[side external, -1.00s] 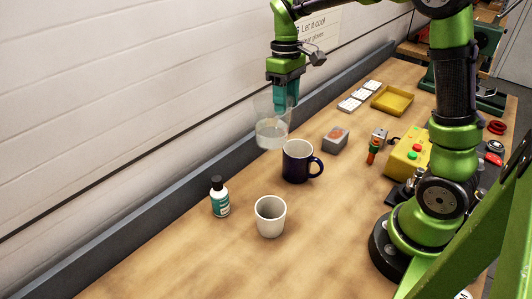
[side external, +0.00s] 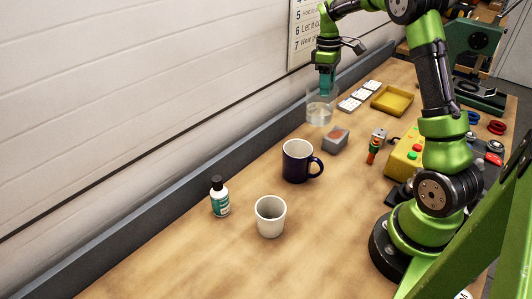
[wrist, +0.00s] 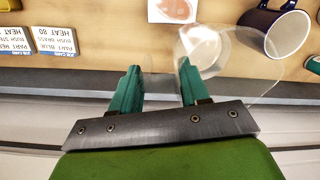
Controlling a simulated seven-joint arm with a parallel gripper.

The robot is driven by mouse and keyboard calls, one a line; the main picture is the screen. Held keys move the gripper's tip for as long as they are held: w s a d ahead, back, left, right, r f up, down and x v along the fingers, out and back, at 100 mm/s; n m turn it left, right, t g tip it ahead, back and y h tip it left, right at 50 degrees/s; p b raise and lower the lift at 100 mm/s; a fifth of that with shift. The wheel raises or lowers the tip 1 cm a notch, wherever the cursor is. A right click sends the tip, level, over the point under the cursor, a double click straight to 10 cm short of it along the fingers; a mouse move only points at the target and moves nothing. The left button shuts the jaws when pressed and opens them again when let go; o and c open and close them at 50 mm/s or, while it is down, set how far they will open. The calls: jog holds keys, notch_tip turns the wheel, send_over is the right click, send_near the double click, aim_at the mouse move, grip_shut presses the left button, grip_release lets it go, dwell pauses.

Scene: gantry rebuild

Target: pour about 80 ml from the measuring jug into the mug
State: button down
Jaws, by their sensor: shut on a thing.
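The clear measuring jug (side external: 319,112) hangs above the bench near the back wall, roughly upright, with some clear liquid low in it. My gripper (side external: 326,92) is shut on the jug; in the wrist view the jug (wrist: 225,50) shows beside the teal fingers (wrist: 162,80), and its grip point is hard to make out. The dark blue mug (side external: 296,163) stands upright on the bench, nearer the camera than the jug, its handle to the right. The mug also shows in the wrist view (wrist: 272,22). I cannot tell how much liquid it holds.
A white cup (side external: 270,217) and a dark-capped bottle (side external: 220,198) stand in front of the mug. White cards (side external: 358,98), a yellow tray (side external: 392,99) and a yellow button box (side external: 405,157) lie to the right. The front left bench is clear.

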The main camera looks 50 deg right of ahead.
aim_at(315, 105)
notch_tip(315, 105, down, 3)
jog(key=shift+f, duration=0.1)
jog(key=shift+a, duration=0.15)
dwell(0.3)
jog(key=shift+s+a+r+h, duration=0.15)
jog(key=shift+a+r+h, duration=0.55)
jog(key=shift+r+h, duration=0.15)
jog(key=shift+s+a+r+t+h, duration=0.15)
jog(key=shift+a+r+t+h, duration=0.15)
jog(key=shift+a+h, duration=0.35)
jog(key=shift+s+a+r+t+h, duration=0.2)
jog(key=shift+a+r+h, duration=0.1)
jog(key=shift+a+h, duration=0.3)
jog(key=a+h, duration=0.3)
jog(key=shift+s+a+f+t, duration=0.1)
jog(key=shift+s+a+t, duration=0.2)
jog(key=shift+s, duration=0.05)
jog(key=shift+s+a+r+m+h, duration=0.15)
jog(key=shift+a+r+h, duration=0.4)
jog(key=shift+h, duration=0.2)
jog(key=shift+s+a+r+m+h, duration=0.15)
jog(key=shift+a+r+h, duration=0.25)
jog(key=shift+r+h, duration=0.3)
jog(key=shift+a+r+t+h, duration=0.1)
jog(key=shift+a+t+h, duration=0.05)
jog(key=shift+t+h, duration=0.15)
jog(key=shift+a+r+h, duration=0.2)
jog(key=shift+a+h, duration=0.05)
jog(key=shift+h, duration=0.1)
